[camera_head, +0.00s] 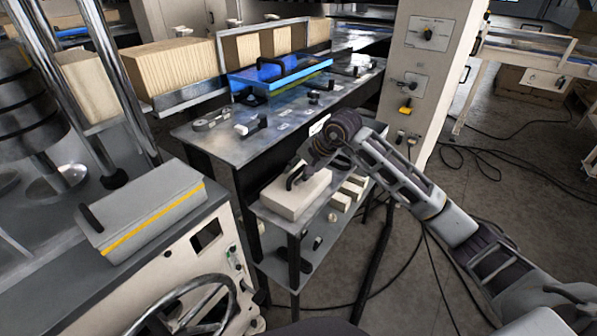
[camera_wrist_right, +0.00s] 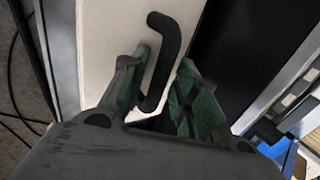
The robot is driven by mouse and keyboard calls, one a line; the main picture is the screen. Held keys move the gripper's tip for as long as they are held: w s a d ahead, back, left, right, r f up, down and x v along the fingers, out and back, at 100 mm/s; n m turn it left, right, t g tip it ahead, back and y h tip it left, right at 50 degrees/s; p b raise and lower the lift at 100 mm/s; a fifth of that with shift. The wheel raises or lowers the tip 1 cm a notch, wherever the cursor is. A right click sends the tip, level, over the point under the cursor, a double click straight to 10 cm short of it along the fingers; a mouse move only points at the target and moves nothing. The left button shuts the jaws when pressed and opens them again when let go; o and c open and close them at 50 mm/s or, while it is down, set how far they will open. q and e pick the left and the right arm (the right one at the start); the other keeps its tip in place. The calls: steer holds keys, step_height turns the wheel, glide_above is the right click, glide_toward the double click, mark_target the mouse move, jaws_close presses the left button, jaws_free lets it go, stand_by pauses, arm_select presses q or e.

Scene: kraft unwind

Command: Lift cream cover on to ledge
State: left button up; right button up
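The cream cover (camera_head: 299,196) is a pale block with a black bent handle (camera_head: 296,177) on top. My right gripper (camera_head: 303,168) is at the handle, coming from above and the right. In the right wrist view, the cream cover (camera_wrist_right: 105,45) lies below, and the handle (camera_wrist_right: 164,60) runs between the two green-padded fingers (camera_wrist_right: 160,92). The fingers are apart, with a gap beside the handle. Which surface is the ledge is not clear. My left gripper is out of view.
A grey cover with a yellow stripe (camera_head: 150,215) sits on the machine at left. The metal tabletop (camera_head: 215,140) above the shelf holds small tools and a blue cover (camera_head: 278,75). Small cream blocks (camera_head: 341,201) lie right of the cream cover. Cables cross the floor.

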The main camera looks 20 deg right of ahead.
steer(key=shift+o, duration=0.2)
steer(key=shift+f, duration=0.1)
steer(key=v, duration=1.2)
stand_by(0.8)
